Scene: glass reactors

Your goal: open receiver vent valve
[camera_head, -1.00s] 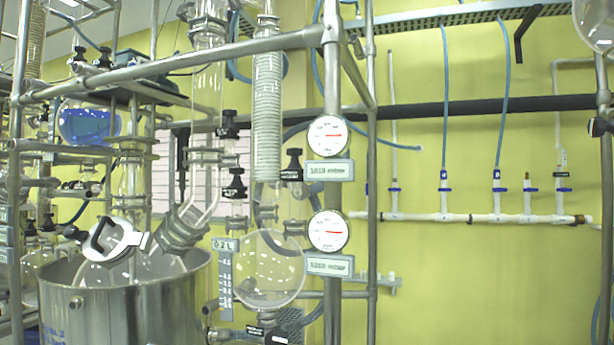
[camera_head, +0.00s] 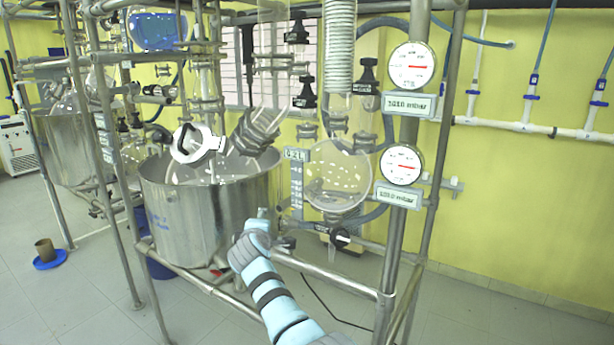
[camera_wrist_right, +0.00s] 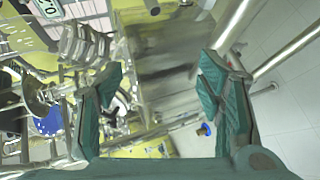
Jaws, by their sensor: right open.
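The receiver flask (camera_head: 338,180), a round clear glass bulb, hangs beside a grey 0.2 L scale plate (camera_head: 296,185). Black-capped valves stand around it: one at its upper right (camera_head: 367,78), one at its upper left (camera_head: 305,93), and a black knob (camera_head: 340,238) below it. Their labels are too small to read, so I cannot tell which is the vent valve. My right gripper (camera_head: 262,219) is in front of the steel vessel, left of and below the flask. In the right wrist view its green fingers (camera_wrist_right: 162,95) are apart and empty. My left gripper is out of view.
A steel vessel (camera_head: 205,215) stands left of the flask. Frame tubes (camera_head: 330,275) run below and upright beside the gauges (camera_head: 411,65). The lower gauge (camera_head: 400,164) is right of the flask. Open floor (camera_head: 480,310) lies to the right.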

